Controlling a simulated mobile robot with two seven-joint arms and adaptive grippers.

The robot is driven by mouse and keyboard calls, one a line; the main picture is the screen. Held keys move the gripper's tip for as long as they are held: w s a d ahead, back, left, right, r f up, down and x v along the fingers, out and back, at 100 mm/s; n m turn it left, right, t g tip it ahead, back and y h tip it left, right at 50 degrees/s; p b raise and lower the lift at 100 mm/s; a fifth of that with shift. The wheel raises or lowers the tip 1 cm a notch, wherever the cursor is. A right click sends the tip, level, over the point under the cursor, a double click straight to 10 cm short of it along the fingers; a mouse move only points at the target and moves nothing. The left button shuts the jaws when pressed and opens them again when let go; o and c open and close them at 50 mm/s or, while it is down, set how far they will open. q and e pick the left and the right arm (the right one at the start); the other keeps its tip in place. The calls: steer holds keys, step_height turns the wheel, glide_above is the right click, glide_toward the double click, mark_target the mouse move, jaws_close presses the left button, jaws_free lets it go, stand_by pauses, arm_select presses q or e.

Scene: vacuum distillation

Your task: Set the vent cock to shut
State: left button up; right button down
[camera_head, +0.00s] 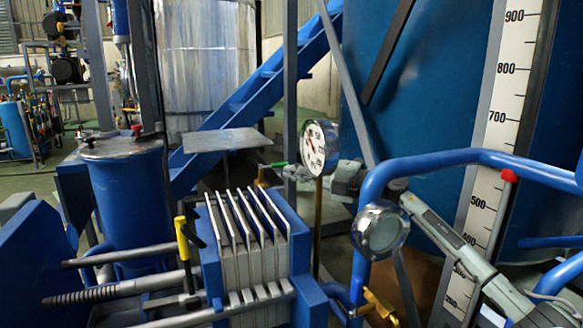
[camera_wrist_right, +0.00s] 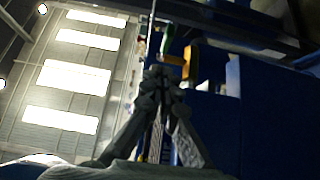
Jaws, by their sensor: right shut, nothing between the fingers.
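A small brass cock (camera_head: 262,178) with a green lever (camera_head: 272,165) stands behind the ribbed plate block; it looks like the vent cock, but no label is readable. In the right wrist view the green lever (camera_wrist_right: 167,42) and an orange-brass part (camera_wrist_right: 190,62) lie just beyond the fingertips. My right gripper (camera_head: 286,171) reaches in from the right behind the gauge, its tips close to the lever's right end. Contact cannot be told. The right gripper also shows in the wrist view (camera_wrist_right: 160,72), shut and empty. My left gripper is out of view.
A dial gauge (camera_head: 320,148) on a brass stem stands in front of my right gripper. A ribbed plate block (camera_head: 247,240) is in front. A blue pipe (camera_head: 440,160) arches over my right arm. A yellow-handled valve (camera_head: 182,238) and another brass valve (camera_head: 375,303) are nearer.

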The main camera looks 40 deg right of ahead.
mark_target(274, 166)
steer(key=shift+w+d, duration=0.2)
steer(key=shift+w, duration=0.4)
steer(key=shift+w+d, duration=0.2)
steer(key=shift+w, duration=0.4)
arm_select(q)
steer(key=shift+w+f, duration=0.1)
arm_select(e)
steer(key=shift+w, duration=0.15)
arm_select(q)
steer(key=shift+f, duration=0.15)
